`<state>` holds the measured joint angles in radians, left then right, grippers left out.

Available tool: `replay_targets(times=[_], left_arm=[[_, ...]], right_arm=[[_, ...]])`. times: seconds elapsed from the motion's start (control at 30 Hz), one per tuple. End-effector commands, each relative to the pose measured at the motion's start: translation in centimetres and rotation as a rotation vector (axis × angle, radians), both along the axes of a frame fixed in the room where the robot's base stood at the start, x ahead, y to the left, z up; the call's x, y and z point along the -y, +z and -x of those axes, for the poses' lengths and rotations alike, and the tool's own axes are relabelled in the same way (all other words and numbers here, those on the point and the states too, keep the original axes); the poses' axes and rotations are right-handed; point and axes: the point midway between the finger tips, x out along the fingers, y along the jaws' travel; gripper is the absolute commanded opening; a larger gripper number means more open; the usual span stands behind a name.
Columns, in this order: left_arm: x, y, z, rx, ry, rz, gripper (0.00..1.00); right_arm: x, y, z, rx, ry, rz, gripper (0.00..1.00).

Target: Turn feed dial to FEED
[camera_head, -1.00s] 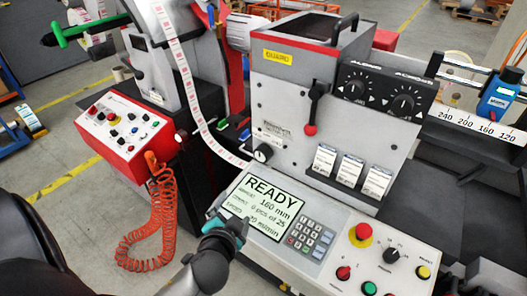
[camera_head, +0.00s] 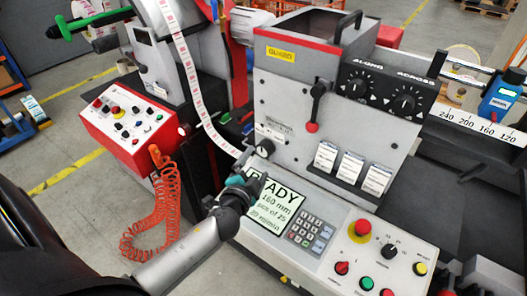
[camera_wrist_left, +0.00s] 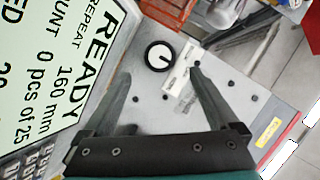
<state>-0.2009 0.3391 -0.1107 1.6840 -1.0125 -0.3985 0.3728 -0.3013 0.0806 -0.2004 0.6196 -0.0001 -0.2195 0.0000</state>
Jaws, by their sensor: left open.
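A small round dial (camera_head: 265,148) with a black rim sits low on the left of the grey machine's front plate, and a small label is beside it. In the left wrist view the dial (camera_wrist_left: 160,57) has a pale face and a short dark mark. The label's words are too small to read. My left gripper (camera_head: 245,178) is just below and left of the dial, over the display's upper left corner. In the left wrist view my left gripper (camera_wrist_left: 160,74) is open and empty. The dial shows beyond the gap between its fingers.
The display (camera_head: 275,212) and keypad (camera_head: 310,233) lie on the panel below the dial, with a red emergency button (camera_head: 361,228) to the right. A red-handled lever (camera_head: 314,103) sticks out up right. A printed label strip (camera_head: 190,85) hangs at left, above an orange coiled cord (camera_head: 150,225).

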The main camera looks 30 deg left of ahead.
Motion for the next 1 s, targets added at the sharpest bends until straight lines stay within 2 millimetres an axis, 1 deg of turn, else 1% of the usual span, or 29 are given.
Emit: replay_targets(times=[0.03, 0.2, 0.43, 0.63, 0.93, 0.97, 1.0], left_arm=[[-0.2, -0.1, -0.9, 0.002, 0.0, -0.002, 0.94], [-0.9, -0.7, -3.3, 0.001, 0.001, -0.002, 0.94], [-1.6, -1.3, -5.9, 0.001, 0.001, 0.001, 0.94], [-1.8, -1.6, -6.9, -0.001, 0.0, 0.0, 0.94], [-1.8, -1.6, -7.0, -0.001, -0.001, 0.0, 0.94], [-1.8, -1.6, -7.0, -0.001, 0.0, 0.001, 0.93], [-1.8, -1.6, -7.0, -0.001, -0.001, 0.0, 0.88]], right_arm=[[0.0, 0.0, 0.0, 0.0, 0.0, 0.001, 0.0], [0.0, -0.2, -0.1, 0.001, -0.001, 0.001, 0.0], [0.1, -0.5, -0.1, 0.001, -0.002, 0.001, 0.0], [0.1, -0.7, -0.1, 0.001, -0.002, 0.001, 0.0], [0.1, -0.7, -0.1, 0.001, -0.001, 0.001, 0.0], [0.1, -0.7, -0.1, 0.001, -0.001, 0.001, 0.0], [0.1, -0.7, -0.1, 0.001, -0.001, 0.001, 0.0]])
